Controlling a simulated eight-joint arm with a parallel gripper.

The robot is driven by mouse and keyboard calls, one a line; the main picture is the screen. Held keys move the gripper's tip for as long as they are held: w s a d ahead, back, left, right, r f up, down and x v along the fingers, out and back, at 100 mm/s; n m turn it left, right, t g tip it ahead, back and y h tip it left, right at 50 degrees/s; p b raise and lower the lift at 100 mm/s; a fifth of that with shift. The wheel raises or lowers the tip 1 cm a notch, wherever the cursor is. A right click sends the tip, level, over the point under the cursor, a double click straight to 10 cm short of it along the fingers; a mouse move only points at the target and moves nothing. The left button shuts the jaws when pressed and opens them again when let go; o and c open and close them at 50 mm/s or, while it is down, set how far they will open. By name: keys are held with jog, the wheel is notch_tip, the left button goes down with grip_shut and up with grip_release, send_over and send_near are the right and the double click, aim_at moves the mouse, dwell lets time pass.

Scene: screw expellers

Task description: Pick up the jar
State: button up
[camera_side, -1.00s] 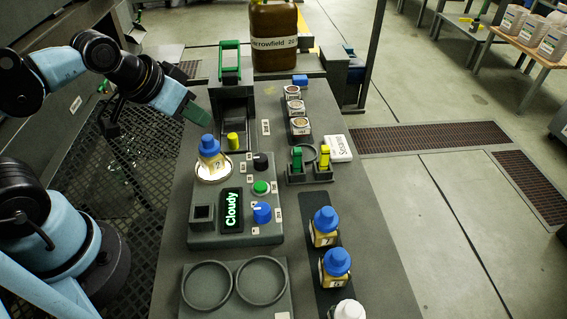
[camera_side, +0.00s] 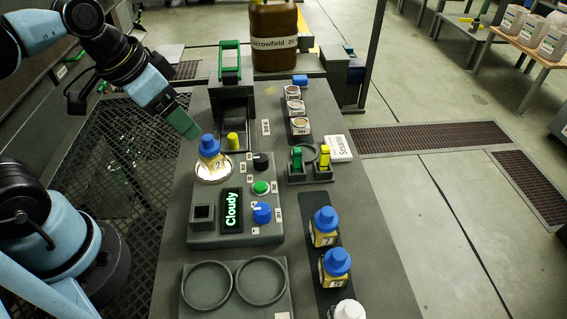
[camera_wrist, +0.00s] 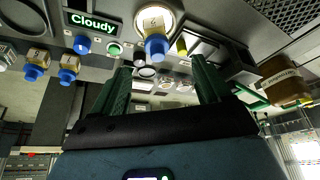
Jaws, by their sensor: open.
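A jar (camera_side: 210,158) with a blue cap and yellow contents stands on a lit round plate on the grey control box. It also shows in the wrist view (camera_wrist: 156,38), at the top centre above the fingers. My gripper (camera_side: 190,130) is just up and left of the jar in the side view, apart from it. In the wrist view my gripper (camera_wrist: 160,80) has its two green fingers wide apart with nothing between them. Two similar blue-capped jars, one (camera_side: 324,227) and another (camera_side: 336,268), stand on a dark strip at the right.
The control box has a display (camera_side: 231,210) reading "Cloudy", a green button (camera_side: 261,187) and a blue knob (camera_side: 262,213). A yellow cylinder (camera_side: 233,141) stands close behind the jar. A round-welled tray (camera_side: 234,262) is in front. A large brown container (camera_side: 274,40) stands at the back.

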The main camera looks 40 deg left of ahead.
aim_at(202, 142)
jog(key=shift+d+x, duration=0.15)
jog(key=shift+x, duration=2.8)
jog(key=shift+d+x, duration=0.15)
jog(key=shift+x, duration=2.75)
jog(key=shift+s+f, duration=0.1)
jog(key=shift+s, duration=0.1)
jog(key=c, duration=1.3)
jog(key=shift+r, duration=0.25)
